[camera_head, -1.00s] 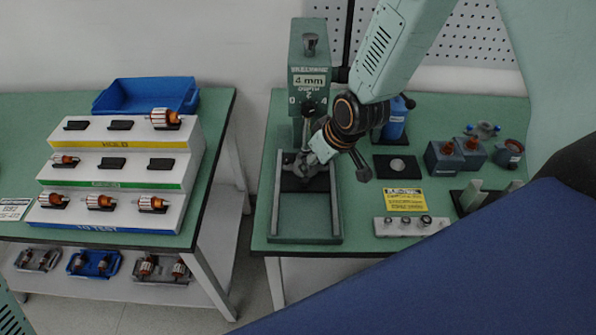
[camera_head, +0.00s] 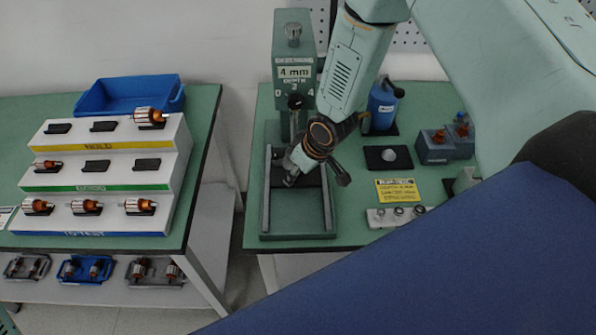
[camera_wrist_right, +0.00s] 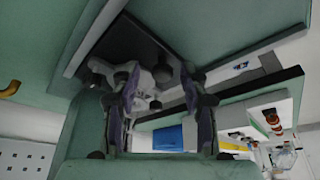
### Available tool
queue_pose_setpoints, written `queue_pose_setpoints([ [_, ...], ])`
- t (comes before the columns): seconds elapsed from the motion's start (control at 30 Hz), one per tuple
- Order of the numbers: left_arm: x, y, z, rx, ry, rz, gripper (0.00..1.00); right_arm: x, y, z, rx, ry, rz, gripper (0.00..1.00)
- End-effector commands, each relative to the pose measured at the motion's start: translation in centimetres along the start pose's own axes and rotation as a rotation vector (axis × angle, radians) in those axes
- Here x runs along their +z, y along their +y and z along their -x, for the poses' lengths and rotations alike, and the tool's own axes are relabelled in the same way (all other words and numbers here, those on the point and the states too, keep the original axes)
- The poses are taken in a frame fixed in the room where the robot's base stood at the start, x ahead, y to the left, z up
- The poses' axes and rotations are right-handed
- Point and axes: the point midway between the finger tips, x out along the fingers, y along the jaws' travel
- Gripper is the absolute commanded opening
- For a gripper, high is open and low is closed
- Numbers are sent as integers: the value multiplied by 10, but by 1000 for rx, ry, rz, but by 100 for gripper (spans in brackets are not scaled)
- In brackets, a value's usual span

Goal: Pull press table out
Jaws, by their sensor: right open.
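The green press (camera_head: 293,60) stands at the back of the right bench, with a "4 mm" depth sign. Its rail frame (camera_head: 298,235) reaches toward the bench's front edge. The dark press table (camera_head: 313,176) sits at the back of the frame, partly hidden by my right gripper (camera_head: 291,172). In the right wrist view, the dark plate (camera_wrist_right: 135,38) carries a grey fixture (camera_wrist_right: 152,72). My right gripper (camera_wrist_right: 160,105) is open, its fingers on either side of the view of the fixture. I cannot tell whether they touch it. My left gripper is not in view.
Right of the press are a blue bottle (camera_head: 382,105), a dark pad (camera_head: 388,158), a yellow sign (camera_head: 397,191) and a white block with rings (camera_head: 395,218). The left bench holds a stepped rotor rack (camera_head: 105,180) and a blue bin (camera_head: 130,96). The front of the rail frame is clear.

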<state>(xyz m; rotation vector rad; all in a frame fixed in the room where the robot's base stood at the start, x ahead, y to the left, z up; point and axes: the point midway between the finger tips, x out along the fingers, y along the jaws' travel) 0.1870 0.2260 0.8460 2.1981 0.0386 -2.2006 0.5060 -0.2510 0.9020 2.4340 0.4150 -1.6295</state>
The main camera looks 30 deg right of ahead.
Motion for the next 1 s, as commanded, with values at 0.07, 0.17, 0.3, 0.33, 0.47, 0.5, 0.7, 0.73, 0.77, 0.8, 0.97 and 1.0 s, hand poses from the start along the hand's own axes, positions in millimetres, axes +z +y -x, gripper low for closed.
queue_pose_setpoints([
  [0.07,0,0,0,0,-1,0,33,-1,0,-1,0,0,1,44],
  [0.17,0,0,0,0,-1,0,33,-1,0,-1,0,0,0,44],
  [0.3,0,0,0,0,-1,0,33,-1,0,-1,0,0,0,40],
  [0.33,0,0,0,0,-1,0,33,-1,0,-1,0,0,0,38],
  [0.47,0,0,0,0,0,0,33,-1,0,-1,0,0,0,27],
  [0.5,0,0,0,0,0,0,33,-1,0,-1,0,0,0,23],
  [0.7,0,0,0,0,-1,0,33,-1,0,-1,1,0,0,6],
  [0.73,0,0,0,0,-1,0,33,-1,0,-1,1,1,0,4],
  [0.77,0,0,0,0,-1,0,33,-2,0,-1,1,1,0,1],
  [0.8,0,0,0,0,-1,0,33,-2,0,-1,1,1,0,0],
  [0.97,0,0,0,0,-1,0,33,-2,0,-1,1,3,0,0],
  [1.0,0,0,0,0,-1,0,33,-2,0,-1,1,3,0,0],
])
